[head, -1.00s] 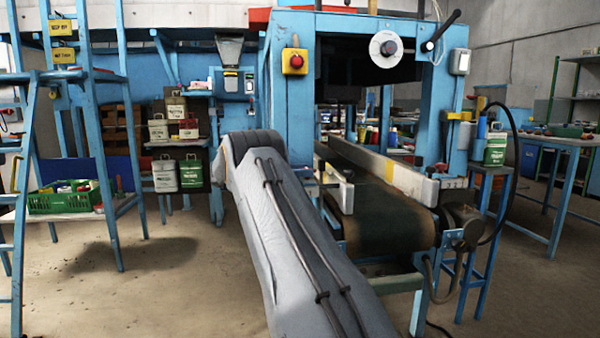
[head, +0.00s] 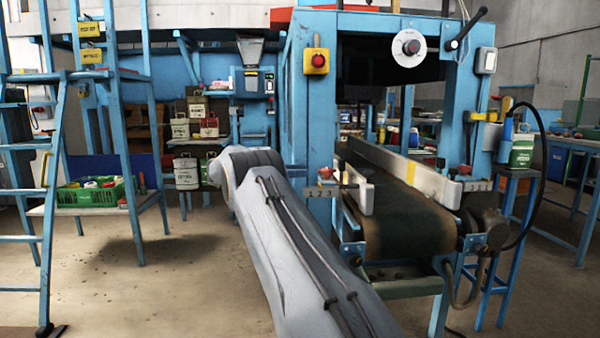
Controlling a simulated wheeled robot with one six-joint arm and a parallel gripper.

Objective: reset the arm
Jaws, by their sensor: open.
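My arm's grey upper link, with dark cables clipped along it, rises from the bottom of the head view to a rounded joint left of the conveyor. Beyond that joint nothing of my arm shows. My gripper is out of view, so I see neither its jaws nor anything in them.
A blue machine frame with a red stop button (head: 319,61) stands beyond my arm, with a dark conveyor belt (head: 405,225) on its right. A blue ladder (head: 50,200) and a green crate (head: 90,194) are at left. Floor (head: 180,285) between ladder and arm is clear.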

